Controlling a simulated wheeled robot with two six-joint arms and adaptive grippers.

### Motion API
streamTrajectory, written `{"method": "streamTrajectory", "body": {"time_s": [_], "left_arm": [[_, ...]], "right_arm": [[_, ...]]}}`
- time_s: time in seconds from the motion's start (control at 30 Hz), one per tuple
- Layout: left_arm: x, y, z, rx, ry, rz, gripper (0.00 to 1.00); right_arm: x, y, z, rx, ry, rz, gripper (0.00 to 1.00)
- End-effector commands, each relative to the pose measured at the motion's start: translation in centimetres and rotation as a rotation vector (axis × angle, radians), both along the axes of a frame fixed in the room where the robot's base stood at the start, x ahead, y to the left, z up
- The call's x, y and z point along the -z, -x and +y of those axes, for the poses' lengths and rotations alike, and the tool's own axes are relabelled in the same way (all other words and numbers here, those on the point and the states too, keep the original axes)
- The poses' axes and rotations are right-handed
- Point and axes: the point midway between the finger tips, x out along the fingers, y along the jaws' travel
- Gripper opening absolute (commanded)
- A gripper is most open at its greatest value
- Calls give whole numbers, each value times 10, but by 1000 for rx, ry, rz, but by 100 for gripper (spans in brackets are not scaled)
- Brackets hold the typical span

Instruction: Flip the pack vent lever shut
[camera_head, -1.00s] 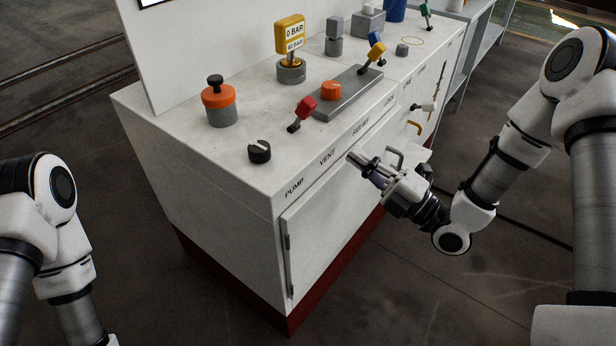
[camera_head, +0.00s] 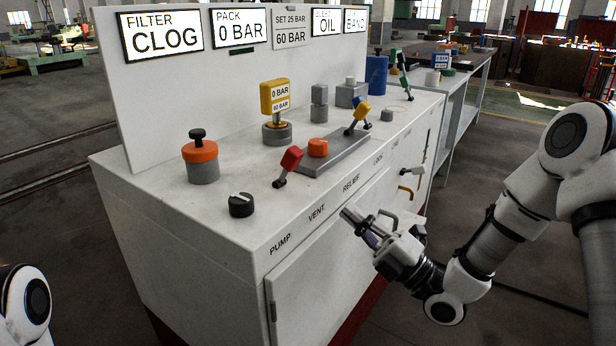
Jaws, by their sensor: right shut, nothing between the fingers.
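The red-handled lever (camera_head: 291,159) stands on the bench top behind the VENT label (camera_head: 317,212). It leans, with its red grip up and to the right of its dark foot. My right gripper (camera_head: 350,214) is shut and empty. It is in front of the bench's front edge, below the RELIEF label, to the right of the red lever and apart from it. The display marked PACK (camera_head: 240,29) reads 0 BAR. My left gripper is out of view; only a part of my left arm shows at the lower left.
On the bench (camera_head: 130,180) stand a black knob (camera_head: 241,205), an orange-collared plunger (camera_head: 200,160), a yellow gauge (camera_head: 275,98), and a grey plate (camera_head: 345,155) with an orange button (camera_head: 318,148) and a yellow-blue lever (camera_head: 358,115). Handles stick out of the front at right.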

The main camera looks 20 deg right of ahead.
Motion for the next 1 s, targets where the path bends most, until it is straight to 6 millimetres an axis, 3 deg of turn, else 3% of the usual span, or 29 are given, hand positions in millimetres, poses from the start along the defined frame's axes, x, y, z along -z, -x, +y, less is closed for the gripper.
{"method": "streamTrajectory", "body": {"time_s": [0.5, 1.0], "left_arm": [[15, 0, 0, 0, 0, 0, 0], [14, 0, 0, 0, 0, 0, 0]], "right_arm": [[-48, -72, 57, 1, 4, -4, 0], [-54, -80, 62, 2, 2, 1, 0]]}}
